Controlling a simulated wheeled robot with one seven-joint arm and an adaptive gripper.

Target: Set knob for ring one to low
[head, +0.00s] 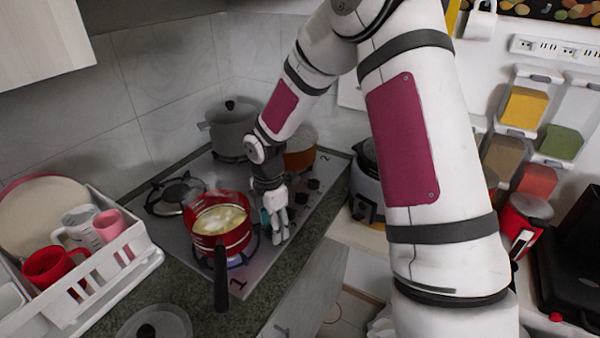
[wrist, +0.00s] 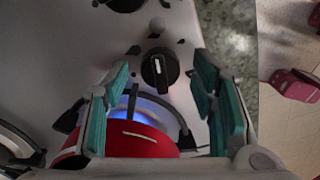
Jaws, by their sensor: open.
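The steel stove top (head: 180,232) carries a red pot (head: 218,225) with pale food in it, on the burner marked 1. A blue flame (wrist: 152,108) burns under the pot in the wrist view. A black knob (wrist: 160,68) with a white mark stands ahead between my fingers in the wrist view, beside that burner; the mark runs roughly up and down. My gripper (head: 274,222) is over the stove just right of the pot. In the wrist view my gripper (wrist: 162,105) is open, its teal pads on either side and apart from the knob.
The pot's black handle (head: 221,280) sticks out over the front counter. Several other knobs (head: 314,184) line the stove's right side. A grey pot (head: 232,128) stands at the back and a white dish rack (head: 125,250) at the left.

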